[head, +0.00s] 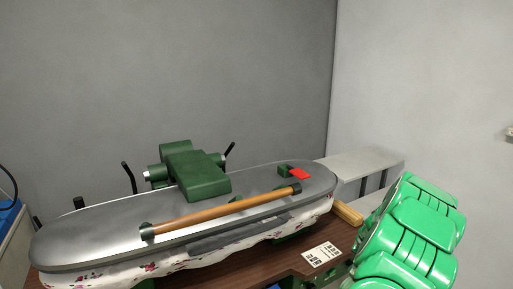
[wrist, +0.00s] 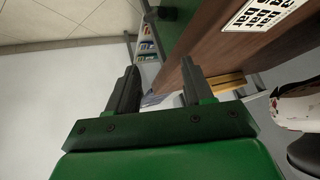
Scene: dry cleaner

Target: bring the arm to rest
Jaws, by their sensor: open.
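My gripper (wrist: 159,68) shows in the wrist view, with its two dark fingers apart and nothing held between them. It is close to the side of a brown wooden table (wrist: 215,38), whose white printed label (wrist: 262,12) is at the top right. I cannot tell whether a finger touches the table. In the head view my green arm is bent at the lower right, beside the table's right end, and the gripper's fingers are hidden there.
A garment press (head: 90,240) with a grey metal top, wooden handle (head: 225,211) and floral pad fills the table (head: 295,268). A wooden block (head: 348,213) lies near its right end. A grey shelf unit (head: 365,165) stands behind. Grey walls close the back.

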